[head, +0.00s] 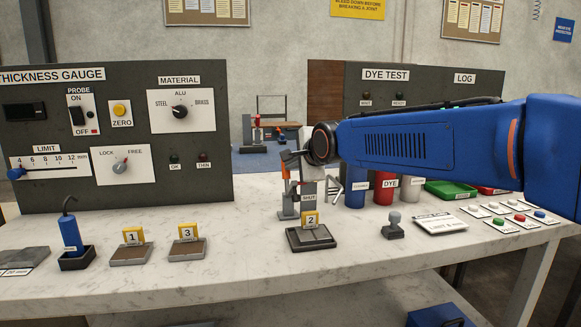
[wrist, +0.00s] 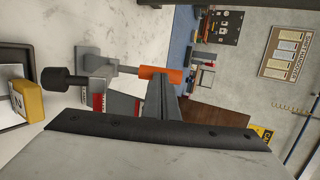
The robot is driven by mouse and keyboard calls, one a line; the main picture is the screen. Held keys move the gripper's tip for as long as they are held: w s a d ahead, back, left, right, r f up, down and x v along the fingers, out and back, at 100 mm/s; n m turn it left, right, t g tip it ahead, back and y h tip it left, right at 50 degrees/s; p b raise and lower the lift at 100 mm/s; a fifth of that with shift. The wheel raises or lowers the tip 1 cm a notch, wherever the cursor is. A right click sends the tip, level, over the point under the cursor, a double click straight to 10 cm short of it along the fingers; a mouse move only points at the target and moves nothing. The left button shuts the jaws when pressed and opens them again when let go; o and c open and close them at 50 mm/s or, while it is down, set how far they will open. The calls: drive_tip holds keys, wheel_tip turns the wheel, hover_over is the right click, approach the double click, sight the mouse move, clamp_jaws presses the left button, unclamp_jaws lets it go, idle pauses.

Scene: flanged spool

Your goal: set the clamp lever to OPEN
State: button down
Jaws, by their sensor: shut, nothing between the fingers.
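The clamp (head: 308,186) stands on the bench behind a dark plate with a yellow "2" tag, and a "SHUT" label shows on it. Its lever has an orange grip (head: 286,171), which also shows in the wrist view (wrist: 161,73). The lever's exact angle is hard to tell, as my gripper covers part of the clamp in the head view. My gripper (head: 291,157) is shut and empty at the clamp's upper part. In the wrist view its dark fingers (wrist: 158,88) are right by the orange grip; I cannot tell whether they touch it.
Grey panels stand behind the bench left and right, the left one with a thickness gauge (head: 70,118). Bottles, one red (head: 384,188), stand right of the clamp under my arm. A stamp (head: 394,224) and tagged plates (head: 131,250) lie nearby. The front bench strip is clear.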

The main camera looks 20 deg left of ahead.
drive_tip(key=shift+w+a+g+h, duration=0.3)
drive_tip(key=shift+w+a+g, duration=0.25)
drive_tip(key=shift+w, duration=0.35)
drive_tip(key=shift+w+a+f, duration=0.15)
drive_tip(key=shift+w+a, duration=0.05)
drive_tip(key=shift+w, duration=0.1)
drive_tip(key=shift+w, duration=0.1)
